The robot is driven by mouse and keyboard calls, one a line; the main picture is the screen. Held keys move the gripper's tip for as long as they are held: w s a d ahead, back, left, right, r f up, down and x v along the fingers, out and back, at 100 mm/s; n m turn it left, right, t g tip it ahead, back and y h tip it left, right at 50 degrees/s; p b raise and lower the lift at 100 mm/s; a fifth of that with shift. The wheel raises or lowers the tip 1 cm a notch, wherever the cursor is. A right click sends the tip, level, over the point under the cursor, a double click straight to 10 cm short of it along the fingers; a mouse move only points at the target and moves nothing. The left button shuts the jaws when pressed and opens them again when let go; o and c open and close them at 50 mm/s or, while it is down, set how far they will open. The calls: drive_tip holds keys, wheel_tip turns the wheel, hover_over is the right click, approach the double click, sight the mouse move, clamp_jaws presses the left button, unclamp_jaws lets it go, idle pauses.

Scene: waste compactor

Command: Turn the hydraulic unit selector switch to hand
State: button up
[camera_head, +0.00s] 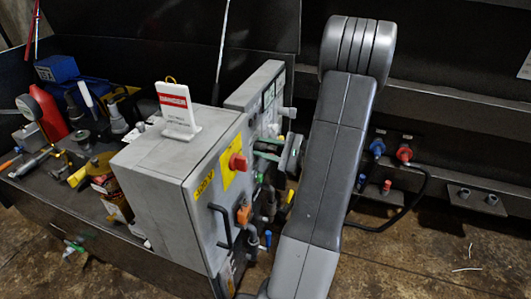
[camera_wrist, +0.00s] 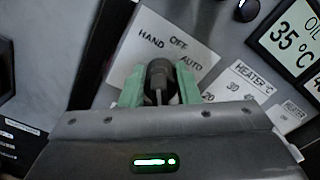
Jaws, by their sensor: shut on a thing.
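The selector switch (camera_wrist: 158,74) is a black knob on a pale label plate (camera_wrist: 150,40) printed HAND, OFF and AUTO. In the wrist view my gripper (camera_wrist: 160,84) has its green fingers on both sides of the knob, shut on it. A pale line shows on the knob, but I cannot tell surely which word it points at. In the head view my gripper (camera_head: 276,152) is at the grey control panel (camera_head: 250,92), and the switch is hidden there.
A grey cabinet (camera_head: 158,165) with a red rotary switch (camera_head: 238,162) stands left of my gripper. A white sign (camera_head: 177,112) stands on it. A heater dial plate (camera_wrist: 240,82) and an oil temperature display (camera_wrist: 290,42) are close by the knob.

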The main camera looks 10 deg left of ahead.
drive_tip(key=shift+f+n+b, duration=0.1)
drive_tip(key=shift+n+b, duration=0.3)
drive_tip(key=shift+n, duration=0.6)
drive_tip(key=o, duration=0.6)
drive_tip(key=shift+d, duration=0.15)
drive_tip(key=s+d+p, duration=0.2)
drive_tip(key=d+p, duration=0.1)
drive_tip(key=d, duration=1)
drive_tip(key=shift+s+d, duration=0.15)
drive_tip(key=shift+s, duration=0.2)
